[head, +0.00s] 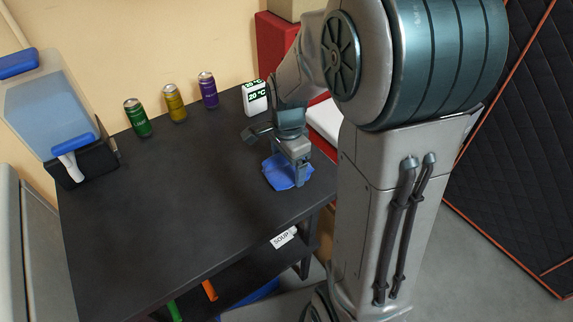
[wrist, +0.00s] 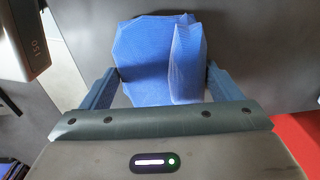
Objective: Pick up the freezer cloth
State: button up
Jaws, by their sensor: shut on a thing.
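The freezer cloth is a crumpled blue cloth (head: 278,174) at the right edge of the dark table (head: 165,205) in the head view. My gripper (head: 298,172) points down onto it and is shut on it. In the wrist view the cloth (wrist: 140,50) lies between the two fingers of my gripper (wrist: 164,88), with a raised fold standing up on its right side. The part of the cloth nearest my palm is hidden. I cannot tell whether the cloth is clear of the table.
A white display (head: 256,97) stands behind my gripper. Green (head: 137,118), yellow (head: 174,104) and purple (head: 208,90) cans line the back edge. A blue-lidded dispenser (head: 50,105) stands at the left. The table's middle is clear.

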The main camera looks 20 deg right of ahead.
aim_at(288, 169)
notch_tip(288, 169, up, 3)
jog(key=shift+r+p, duration=0.15)
jog(key=shift+p, duration=0.15)
jog(key=w+d+r, duration=0.2)
jog(key=d+r, duration=0.1)
jog(key=d, duration=0.2)
jog(key=w+d+r+p, duration=0.1)
jog(key=d+r, duration=0.2)
jog(key=d, duration=0.3)
jog(key=shift+w+r, duration=0.25)
jog(key=shift+w, duration=0.1)
